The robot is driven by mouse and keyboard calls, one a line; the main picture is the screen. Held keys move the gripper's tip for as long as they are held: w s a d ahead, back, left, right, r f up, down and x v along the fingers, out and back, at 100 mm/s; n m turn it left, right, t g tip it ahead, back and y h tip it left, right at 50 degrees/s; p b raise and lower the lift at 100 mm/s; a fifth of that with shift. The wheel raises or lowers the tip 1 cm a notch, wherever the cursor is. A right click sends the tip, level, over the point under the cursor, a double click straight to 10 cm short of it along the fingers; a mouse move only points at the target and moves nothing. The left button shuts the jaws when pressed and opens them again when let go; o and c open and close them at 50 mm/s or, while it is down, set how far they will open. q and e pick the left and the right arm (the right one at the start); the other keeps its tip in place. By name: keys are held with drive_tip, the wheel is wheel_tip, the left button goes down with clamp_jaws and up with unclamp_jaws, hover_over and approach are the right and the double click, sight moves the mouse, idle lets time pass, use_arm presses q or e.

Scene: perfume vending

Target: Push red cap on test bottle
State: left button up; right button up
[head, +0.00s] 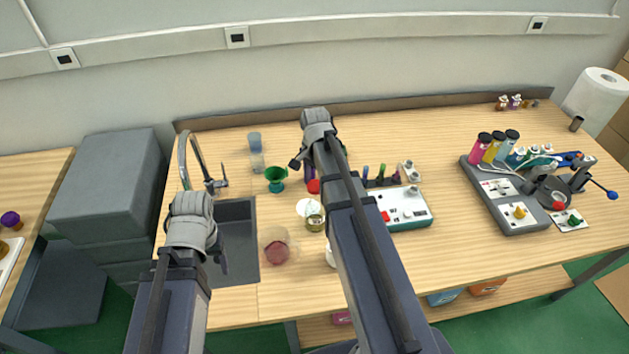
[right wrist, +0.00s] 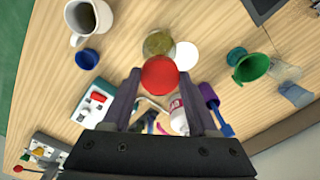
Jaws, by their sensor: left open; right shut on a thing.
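The round red cap (right wrist: 160,77) sits between the fingertips of my right gripper (right wrist: 159,88) in the right wrist view, and the gripper is shut on it. In the head view the red cap (head: 313,187) shows beside my right arm. A round glass jar with a golden-brown content (right wrist: 158,44) stands just beyond the cap; it also shows in the head view (head: 314,222). I cannot tell which vessel is the test bottle, or whether one is under the cap. My left gripper (head: 222,262) is open over the sink side, its fingers small and partly hidden.
A white disc (right wrist: 186,55) lies beside the jar. A green funnel (head: 276,178), a glass beaker with reddish content (head: 277,250) and a white mug (right wrist: 88,20) stand nearby. A white-topped device (head: 405,207) is right of my right arm. The sink (head: 235,245) is at left.

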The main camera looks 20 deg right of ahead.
drive_tip(key=shift+f+b, duration=2.15)
drive_tip(key=shift+f, duration=0.25)
drive_tip(key=shift+s+f, duration=0.1)
drive_tip(key=shift+f, duration=0.05)
drive_tip(key=o, duration=1.5)
drive_tip(key=shift+r+p, duration=3.4)
drive_tip(key=shift+r, duration=0.15)
clamp_jaws()
